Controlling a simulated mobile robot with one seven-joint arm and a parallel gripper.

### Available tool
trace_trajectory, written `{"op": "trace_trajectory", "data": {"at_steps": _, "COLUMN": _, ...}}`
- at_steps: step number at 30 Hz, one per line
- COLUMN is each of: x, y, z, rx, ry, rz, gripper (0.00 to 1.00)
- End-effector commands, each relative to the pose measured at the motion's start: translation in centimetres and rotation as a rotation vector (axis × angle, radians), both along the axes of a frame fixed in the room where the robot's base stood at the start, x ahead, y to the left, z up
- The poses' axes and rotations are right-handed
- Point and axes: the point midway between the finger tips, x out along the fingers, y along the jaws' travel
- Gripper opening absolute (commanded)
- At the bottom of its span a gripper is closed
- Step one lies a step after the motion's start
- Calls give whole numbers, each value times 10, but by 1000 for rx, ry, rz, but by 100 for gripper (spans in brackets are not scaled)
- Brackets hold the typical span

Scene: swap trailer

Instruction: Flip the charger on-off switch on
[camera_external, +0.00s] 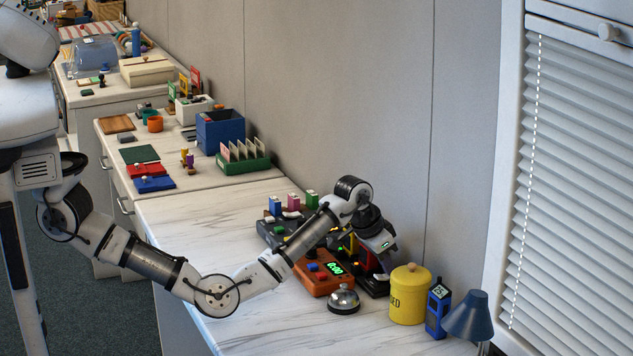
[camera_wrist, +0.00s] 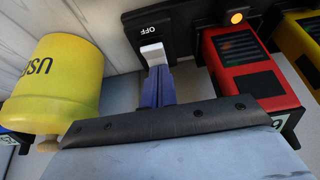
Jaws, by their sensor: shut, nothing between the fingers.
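The charger on-off switch is a white lever (camera_wrist: 153,50) on a black plate (camera_wrist: 178,40) marked OFF, in the upper middle of the wrist view. My gripper (camera_wrist: 157,72) is shut and empty, its fingertips right at the lever's lower end; I cannot tell whether they touch it. Beside the switch, the charger holds a red battery (camera_wrist: 245,85) and a yellow battery (camera_wrist: 310,35), with an orange light (camera_wrist: 237,17) lit above the red one. In the external view, my wrist hangs over the charger (camera_external: 374,284) and the switch is hidden.
A yellow lidded jar (camera_external: 408,297) stands just right of the charger, close to my gripper in the wrist view. A blue device (camera_external: 437,309) and a blue lamp (camera_external: 470,318) are further right. An orange timer (camera_external: 318,285) and a silver bell (camera_external: 343,299) sit in front.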

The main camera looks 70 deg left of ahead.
Motion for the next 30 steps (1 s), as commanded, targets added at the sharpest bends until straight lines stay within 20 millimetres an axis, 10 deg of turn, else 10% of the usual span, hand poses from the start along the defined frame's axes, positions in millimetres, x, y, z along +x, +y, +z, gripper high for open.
{"op": "trace_trajectory", "data": {"at_steps": 30, "x": -17, "y": 0, "z": 1, "rx": 0, "ry": 5, "rz": 1, "gripper": 0}}
